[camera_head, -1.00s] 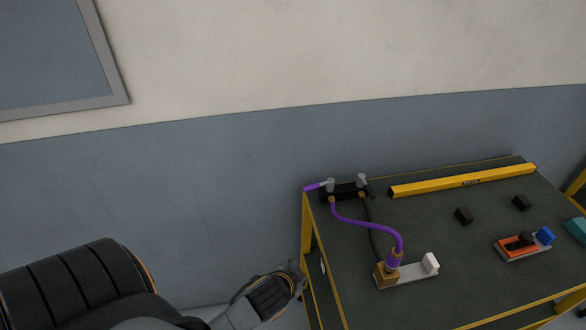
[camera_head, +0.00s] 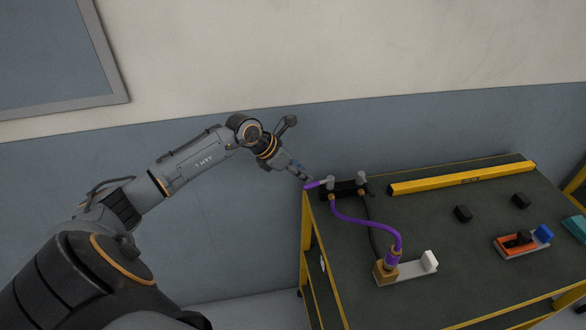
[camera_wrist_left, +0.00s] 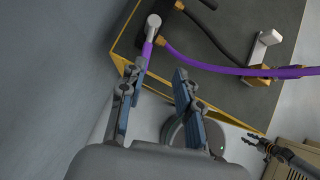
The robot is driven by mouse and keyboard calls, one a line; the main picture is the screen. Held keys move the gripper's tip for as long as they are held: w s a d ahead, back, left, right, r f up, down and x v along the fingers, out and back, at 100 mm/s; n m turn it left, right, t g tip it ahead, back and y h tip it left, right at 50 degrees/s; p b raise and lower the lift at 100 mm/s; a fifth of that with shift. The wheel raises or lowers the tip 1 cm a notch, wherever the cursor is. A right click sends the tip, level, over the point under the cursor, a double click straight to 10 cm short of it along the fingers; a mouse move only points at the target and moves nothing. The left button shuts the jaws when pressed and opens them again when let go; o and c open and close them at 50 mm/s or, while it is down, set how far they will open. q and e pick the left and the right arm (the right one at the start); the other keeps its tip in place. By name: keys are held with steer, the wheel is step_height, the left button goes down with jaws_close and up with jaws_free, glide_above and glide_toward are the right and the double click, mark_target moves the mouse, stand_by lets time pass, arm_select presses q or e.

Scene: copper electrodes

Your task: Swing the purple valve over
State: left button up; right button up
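The purple valve handle (camera_head: 314,184) sticks out to the left from a grey knob at the left end of the black valve block (camera_head: 345,190), over the table's back left corner. In the left wrist view, the purple handle (camera_wrist_left: 148,50) reaches down from the grey knob toward my left fingers. My left gripper (camera_head: 302,172) is beside the handle's outer end. In the wrist view my left gripper (camera_wrist_left: 160,75) is open, with its left fingertip closest to the handle; I cannot tell if they touch. A dark gripper-like part (camera_wrist_left: 258,146), perhaps my right gripper, shows at lower right.
A purple hose (camera_head: 370,222) and a black hose run from the block to a brass fitting (camera_head: 386,270) on the dark table (camera_head: 450,275). A yellow bar (camera_head: 460,178) lies along the back. Black blocks and an orange device (camera_head: 515,246) are at right. A wall stands behind.

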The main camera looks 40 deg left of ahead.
mark_target(310, 184)
arm_select(q)
steer(key=shift+g+y, duration=0.3)
steer(key=shift+y, duration=0.2)
steer(key=b+x, duration=0.1)
steer(key=x, duration=0.1)
steer(key=a+b+x, duration=0.1)
steer(key=b+x, duration=0.1)
steer(key=x, duration=0.1)
steer(key=b+x, duration=0.1)
steer(key=x, duration=0.1)
steer(key=shift+w+a+f+b, duration=0.15)
steer(key=shift+a+f+b, duration=0.15)
steer(key=shift+f, duration=0.35)
steer(key=shift+r, duration=0.1)
steer(key=shift+w+d+f+b, duration=0.1)
steer(key=shift+f+b, duration=0.15)
steer(key=shift+b, duration=0.1)
jaws_close()
